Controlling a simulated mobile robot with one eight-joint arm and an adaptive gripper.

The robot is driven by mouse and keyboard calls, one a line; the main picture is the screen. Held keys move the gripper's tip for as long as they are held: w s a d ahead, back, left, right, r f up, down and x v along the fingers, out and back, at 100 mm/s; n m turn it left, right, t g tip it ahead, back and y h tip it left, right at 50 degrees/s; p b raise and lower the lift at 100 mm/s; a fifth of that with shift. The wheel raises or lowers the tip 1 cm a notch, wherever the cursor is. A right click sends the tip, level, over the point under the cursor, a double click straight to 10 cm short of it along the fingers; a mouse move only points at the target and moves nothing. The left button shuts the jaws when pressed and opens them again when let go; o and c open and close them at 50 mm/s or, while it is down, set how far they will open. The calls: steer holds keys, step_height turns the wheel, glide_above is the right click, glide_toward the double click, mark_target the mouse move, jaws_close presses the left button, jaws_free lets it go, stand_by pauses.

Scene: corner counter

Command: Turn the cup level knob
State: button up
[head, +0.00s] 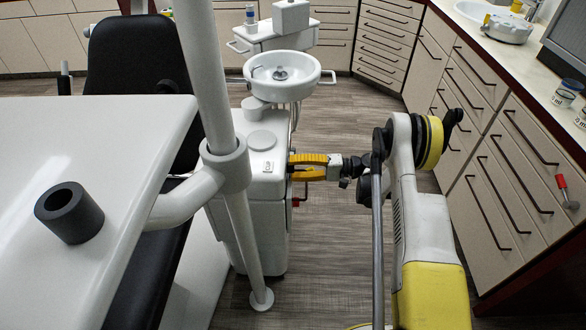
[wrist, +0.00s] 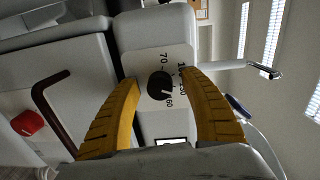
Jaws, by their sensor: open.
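The cup level knob (wrist: 160,85) is a small round black knob with a white pointer mark. It sits on a white plate with printed numbers, on the side of the white dental unit (head: 262,140). In the wrist view the knob lies between the two yellow fingers of my gripper (wrist: 163,78). The fingers are spread apart, with a visible gap on each side of the knob. In the head view my gripper (head: 291,165) reaches left to the right side of the unit.
A red knob (wrist: 27,122) and a dark bent handle (wrist: 48,100) are on the unit near my gripper. The white basin (head: 282,70) stands behind. A white table with a black cylinder (head: 69,212) and a white pole (head: 240,225) are at left. Drawers line the right.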

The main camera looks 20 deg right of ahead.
steer(key=v, duration=1.2)
